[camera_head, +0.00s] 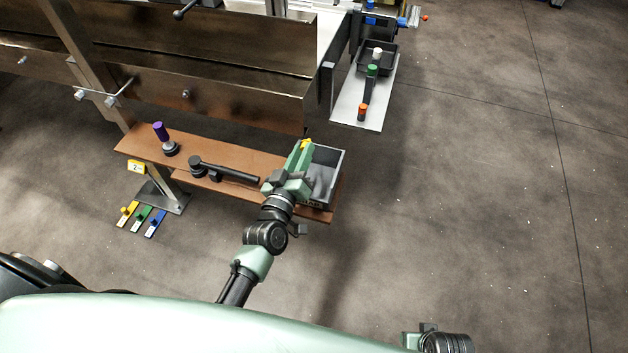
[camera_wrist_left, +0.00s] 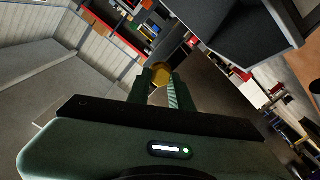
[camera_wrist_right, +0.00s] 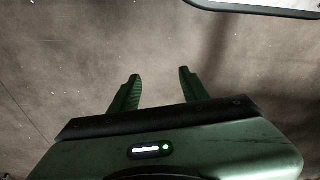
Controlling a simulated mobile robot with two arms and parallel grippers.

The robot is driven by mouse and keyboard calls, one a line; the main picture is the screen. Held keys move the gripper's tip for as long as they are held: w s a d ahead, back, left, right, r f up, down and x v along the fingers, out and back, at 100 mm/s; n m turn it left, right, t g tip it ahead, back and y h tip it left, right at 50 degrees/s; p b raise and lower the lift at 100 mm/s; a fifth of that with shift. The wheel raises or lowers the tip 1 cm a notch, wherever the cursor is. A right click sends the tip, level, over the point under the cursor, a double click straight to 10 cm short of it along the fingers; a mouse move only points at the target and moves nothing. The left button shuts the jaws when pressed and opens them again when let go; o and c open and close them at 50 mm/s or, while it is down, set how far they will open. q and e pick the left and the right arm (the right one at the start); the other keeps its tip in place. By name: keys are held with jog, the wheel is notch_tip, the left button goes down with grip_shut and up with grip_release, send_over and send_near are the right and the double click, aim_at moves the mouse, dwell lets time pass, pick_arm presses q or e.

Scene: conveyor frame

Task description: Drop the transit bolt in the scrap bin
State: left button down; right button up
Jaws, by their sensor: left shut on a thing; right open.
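The transit bolt, which shows as a small yellow piece (camera_head: 307,142), is between the fingertips of my left gripper (camera_head: 302,152). In the left wrist view the yellow piece (camera_wrist_left: 161,73) sits at the tips of the shut fingers; the rest of it is hidden. The scrap bin, an open grey box (camera_head: 328,196), stands at the right end of the brown shelf. My left gripper overlaps the bin's left side in the head view; its height over the bin is hard to tell. My right gripper (camera_wrist_right: 157,85) is open and empty above the floor.
On the brown shelf (camera_head: 140,147) stand a purple-topped knob (camera_head: 161,133) and a black-handled tool (camera_head: 228,171). The metal conveyor frame (camera_head: 200,95) runs behind. The floor at right is clear.

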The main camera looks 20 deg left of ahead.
jog(key=s+f, duration=0.6)
jog(key=f, duration=0.7)
pick_arm(q)
jog(key=shift+f+b, duration=3.05)
jog(key=shift+b, duration=0.3)
pick_arm(e)
jog(key=w+r, duration=0.3)
jog(key=r, duration=0.7)
jog(key=w+r, duration=0.4)
jog(key=r, duration=0.6)
jog(key=shift+r+t, duration=0.3)
jog(key=shift+r, duration=0.1)
pick_arm(q)
jog(key=c, duration=1.2)
grip_release()
